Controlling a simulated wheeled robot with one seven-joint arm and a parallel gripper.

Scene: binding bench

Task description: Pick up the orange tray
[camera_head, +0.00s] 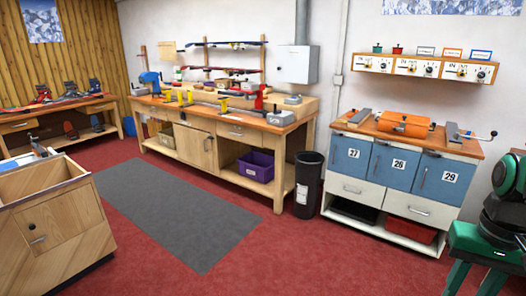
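A red to orange-red tray (411,230) sits on the low open shelf at the bottom of the blue-doored cabinet (398,192) on the right. Its front wall shows; its inside is mostly hidden under the drawers. A bright orange, rounded block-like object (403,124) lies on that cabinet's wooden top; I cannot tell whether it is a tray. My gripper is not in view.
A black tray (354,210) sits left of the red one. A black bin (308,186) stands left of the cabinet. A dark machine on a green stand (486,247) stands at the right edge. Red floor before the cabinet is clear. A purple crate (256,166) sits under the workbench.

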